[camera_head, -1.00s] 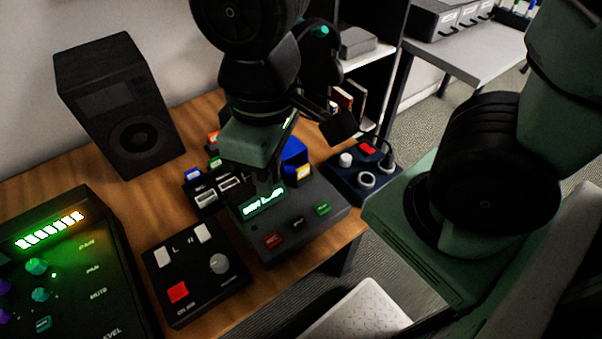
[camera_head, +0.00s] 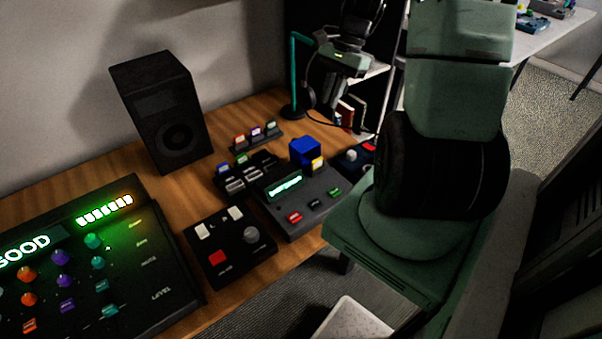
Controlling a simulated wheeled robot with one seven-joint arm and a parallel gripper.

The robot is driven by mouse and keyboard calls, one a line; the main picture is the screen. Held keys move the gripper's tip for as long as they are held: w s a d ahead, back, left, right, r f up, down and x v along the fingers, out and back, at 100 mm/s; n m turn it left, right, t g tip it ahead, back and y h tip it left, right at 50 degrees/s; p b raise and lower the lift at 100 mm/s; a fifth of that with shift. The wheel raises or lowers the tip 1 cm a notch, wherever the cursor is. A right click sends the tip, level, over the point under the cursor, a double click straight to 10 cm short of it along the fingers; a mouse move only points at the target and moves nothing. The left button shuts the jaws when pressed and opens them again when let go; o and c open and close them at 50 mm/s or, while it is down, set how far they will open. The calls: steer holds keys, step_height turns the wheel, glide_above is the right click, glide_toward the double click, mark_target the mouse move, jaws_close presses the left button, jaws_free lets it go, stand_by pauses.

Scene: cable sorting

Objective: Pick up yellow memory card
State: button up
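The yellow memory card (camera_head: 318,164) is small and stands at the back right of a dark grey device with a lit green display (camera_head: 284,188). A blue block (camera_head: 304,150) is right beside it, on its left and behind. My gripper (camera_head: 335,88) is raised at the top of the view, above and behind the card and clear of it. Its fingers are dark and small against the dark shelf and headphones, so I cannot tell whether they are open or shut. I see nothing clearly held.
A rack of coloured cards (camera_head: 257,135) stands behind the devices. A teal headphone stand (camera_head: 295,75) is close to my gripper. A black speaker (camera_head: 163,110), a mixer (camera_head: 90,260) and a button box (camera_head: 230,246) fill the left. Bare wood shows at the front edge.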

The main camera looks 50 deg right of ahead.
steer(key=s+d+m, duration=0.2)
steer(key=p, duration=0.1)
glide_above(317, 159)
steer(key=d, duration=0.3)
step_height(317, 159, down, 12)
steer(key=shift+a+p+x, duration=0.15)
steer(key=shift+p+x, duration=0.15)
steer(key=shift+x, duration=1)
steer(key=shift+a+p+x, duration=0.15)
steer(key=shift+p+x, duration=0.15)
steer(key=shift+x, duration=0.95)
steer(key=shift+s+r, duration=0.1)
steer(key=shift+s, duration=0.1)
jaws_close()
